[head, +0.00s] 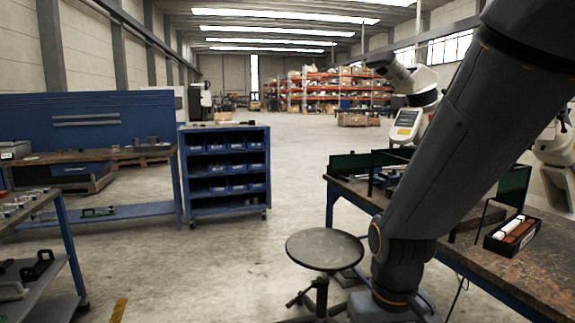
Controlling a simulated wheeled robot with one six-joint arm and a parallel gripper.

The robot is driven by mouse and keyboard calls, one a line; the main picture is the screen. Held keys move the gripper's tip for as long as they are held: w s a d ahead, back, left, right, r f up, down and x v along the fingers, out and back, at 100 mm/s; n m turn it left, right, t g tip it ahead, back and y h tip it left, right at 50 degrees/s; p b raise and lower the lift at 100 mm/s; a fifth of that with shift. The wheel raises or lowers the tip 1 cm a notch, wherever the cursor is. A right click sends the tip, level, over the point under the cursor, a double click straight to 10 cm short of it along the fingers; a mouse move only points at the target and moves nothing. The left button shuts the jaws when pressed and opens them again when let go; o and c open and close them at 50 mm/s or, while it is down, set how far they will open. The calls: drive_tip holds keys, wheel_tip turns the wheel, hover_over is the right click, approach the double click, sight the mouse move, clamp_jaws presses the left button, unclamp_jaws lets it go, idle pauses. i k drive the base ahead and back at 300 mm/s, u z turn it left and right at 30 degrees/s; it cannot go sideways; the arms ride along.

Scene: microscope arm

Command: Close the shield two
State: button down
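Dark green shield panels in dark frames stand upright on the workbench (500,262) at the right. One panel (350,164) is at the bench's far left corner. A second dark framed panel (392,157) is just right of it, partly hidden by my arm. A third green panel (514,186) stands on the far right side of the bench. I cannot tell which of them is shield two, or exactly how its hinge sits. My large dark arm link crosses the right of the head view. My gripper is not in view.
A round stool (325,249) stands close to the bench's left side. A black box (511,236) with white and reddish items lies on the bench. A white jointed machine (424,80) is behind. A blue bin cart (224,167) stands left of centre; the middle floor is clear.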

sight(358, 161)
drive_tip(key=u, duration=1.05)
drive_tip(key=i, duration=4.35)
drive_tip(key=z, duration=3.5)
drive_tip(key=i, duration=0.5)
drive_tip(key=z, duration=0.05)
drive_tip(key=k, duration=0.55)
